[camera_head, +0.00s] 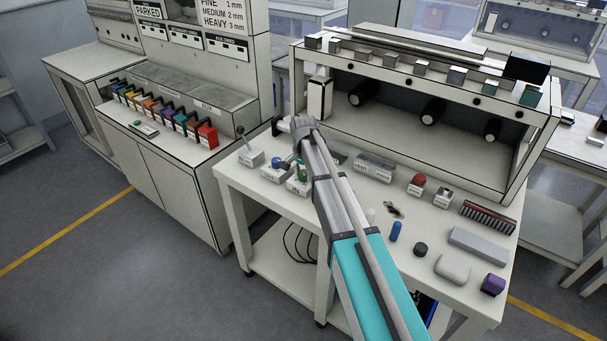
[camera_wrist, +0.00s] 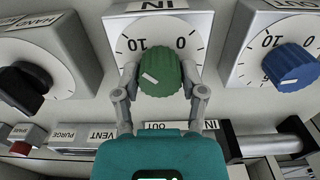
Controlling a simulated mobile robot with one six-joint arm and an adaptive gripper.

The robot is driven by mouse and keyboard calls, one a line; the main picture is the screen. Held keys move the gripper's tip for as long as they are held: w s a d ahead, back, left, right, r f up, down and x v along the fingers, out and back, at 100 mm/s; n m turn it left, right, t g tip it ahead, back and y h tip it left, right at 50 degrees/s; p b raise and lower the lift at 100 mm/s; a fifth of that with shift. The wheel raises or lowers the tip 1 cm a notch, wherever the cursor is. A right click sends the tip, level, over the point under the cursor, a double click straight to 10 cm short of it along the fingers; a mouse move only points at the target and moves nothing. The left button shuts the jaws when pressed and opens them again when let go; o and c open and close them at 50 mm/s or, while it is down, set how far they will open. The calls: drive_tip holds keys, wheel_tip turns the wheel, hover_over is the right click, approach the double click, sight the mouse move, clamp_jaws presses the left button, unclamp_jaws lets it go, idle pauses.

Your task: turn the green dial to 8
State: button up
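The green dial (camera_wrist: 162,66) sits on a white scale plate labelled IN, which appears upside down in the wrist view. Its white pointer mark faces the lower left of that picture. The printed 10 shows at upper left and the 0 at upper right; the figure by the pointer is hidden. My gripper (camera_wrist: 160,74) has one finger on each side of the dial, with the tips against its sides. In the head view the green dial (camera_head: 303,176) is partly covered by my arm.
A blue dial (camera_wrist: 290,66) marked OUT stands to the right in the wrist view, and a black selector knob (camera_wrist: 22,86) to the left. Labels PURGE and VENT lie below. In the head view a lever box (camera_head: 250,157) stands left of the dials.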

drive_tip(key=c, duration=0.5)
drive_tip(key=shift+o, duration=0.2)
drive_tip(key=shift+n, duration=0.5)
drive_tip(key=n, duration=0.9)
drive_tip(key=shift+n, duration=0.4)
drive_tip(key=o, duration=1.1)
drive_tip(key=shift+o, duration=0.2)
